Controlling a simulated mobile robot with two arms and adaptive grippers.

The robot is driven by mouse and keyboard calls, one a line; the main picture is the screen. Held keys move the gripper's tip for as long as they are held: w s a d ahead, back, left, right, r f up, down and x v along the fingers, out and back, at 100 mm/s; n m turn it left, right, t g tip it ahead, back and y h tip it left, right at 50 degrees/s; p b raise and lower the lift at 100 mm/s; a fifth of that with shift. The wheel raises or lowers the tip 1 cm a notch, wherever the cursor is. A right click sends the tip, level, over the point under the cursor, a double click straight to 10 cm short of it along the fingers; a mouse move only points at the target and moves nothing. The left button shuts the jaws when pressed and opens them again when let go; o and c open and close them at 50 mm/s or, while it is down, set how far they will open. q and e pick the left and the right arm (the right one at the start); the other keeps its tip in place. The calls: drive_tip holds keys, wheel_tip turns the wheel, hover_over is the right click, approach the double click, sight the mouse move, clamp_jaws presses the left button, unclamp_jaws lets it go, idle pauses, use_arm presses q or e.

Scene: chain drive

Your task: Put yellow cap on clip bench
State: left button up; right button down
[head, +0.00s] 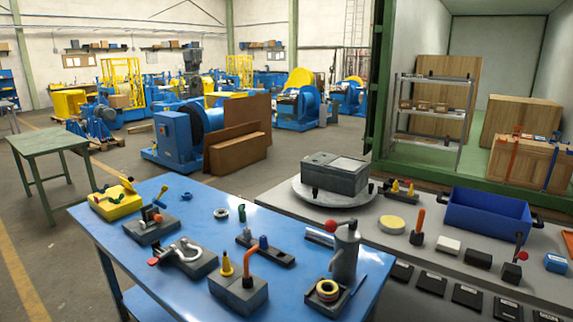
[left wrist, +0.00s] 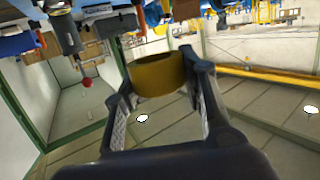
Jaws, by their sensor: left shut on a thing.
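In the left wrist view, my left gripper (left wrist: 159,72) is shut on a round, dull yellow cap (left wrist: 157,76), held between both fingers. The scene behind it looks upside down. Neither gripper shows in the head view. There, a blue-topped bench (head: 190,215) carries several small fixtures, and a grey bench (head: 440,240) stands to its right. A pale yellow disc (head: 391,224) lies on the grey bench. I cannot tell for sure which surface or fixture is the clip bench.
On the blue bench stand a yellow fixture (head: 117,202), a grey clamp (head: 185,256), a block with an orange hook (head: 240,285) and a grey press (head: 345,252). The grey bench holds a round turntable (head: 308,192) and a blue bin (head: 488,216).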

use_arm(q)
drive_tip(key=shift+s+a+r+y, duration=0.3)
drive_tip(key=shift+s+a+r, duration=0.05)
drive_tip(key=shift+s+a, duration=0.35)
drive_tip(key=shift+w, duration=0.1)
